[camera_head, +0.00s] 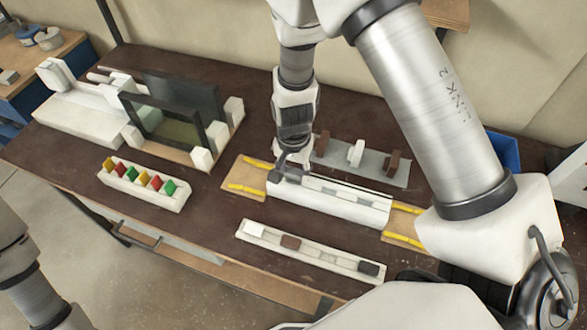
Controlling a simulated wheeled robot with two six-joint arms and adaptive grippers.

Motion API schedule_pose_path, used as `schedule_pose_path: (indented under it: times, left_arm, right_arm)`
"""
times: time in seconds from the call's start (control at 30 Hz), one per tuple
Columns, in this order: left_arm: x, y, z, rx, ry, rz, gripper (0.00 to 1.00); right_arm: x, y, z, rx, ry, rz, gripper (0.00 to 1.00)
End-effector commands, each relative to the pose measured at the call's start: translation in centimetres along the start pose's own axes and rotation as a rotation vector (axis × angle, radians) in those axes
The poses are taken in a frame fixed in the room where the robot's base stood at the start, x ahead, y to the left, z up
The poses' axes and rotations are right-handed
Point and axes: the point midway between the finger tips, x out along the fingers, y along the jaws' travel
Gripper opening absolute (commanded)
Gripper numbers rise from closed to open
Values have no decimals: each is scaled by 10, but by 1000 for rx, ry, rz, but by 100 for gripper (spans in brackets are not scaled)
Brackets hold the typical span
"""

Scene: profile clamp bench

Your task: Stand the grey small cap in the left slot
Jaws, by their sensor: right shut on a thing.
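My right gripper (289,163) reaches down to the left end of the long white profile block (345,204). It is shut on a small grey piece, apparently the grey small cap (273,176), which is mostly hidden by the fingers. I cannot tell whether the piece touches the block, and the left slot is hidden under the gripper. A white tray (265,249) in front of the block holds a white, a brown and a dark grey cap, with a bare grey spot between. Only part of my left arm shows at the lower left; its gripper is out of view.
Wooden pads with yellow strips (243,188) lie at both ends of the block. Behind it is a grey plate (377,172) with brown and white uprights. A rack of coloured pieces (145,187) and a dark-framed fixture (188,132) stand left.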

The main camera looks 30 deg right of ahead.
Motion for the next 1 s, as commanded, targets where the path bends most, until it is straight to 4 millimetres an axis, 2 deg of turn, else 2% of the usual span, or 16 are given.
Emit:
schedule_pose_path:
  times: [0.83,0.9,0.93,1.0]
  left_arm:
    - [7,0,0,0,0,0,40]
    - [7,0,0,0,0,0,40]
    - [7,0,0,0,0,0,40]
    - [7,0,0,0,0,0,40]
  right_arm:
    - [12,0,0,0,-1,0,33]
    - [12,0,0,0,-1,0,64]
    - [12,0,0,0,-1,0,75]
    - [12,0,0,0,-1,0,76]
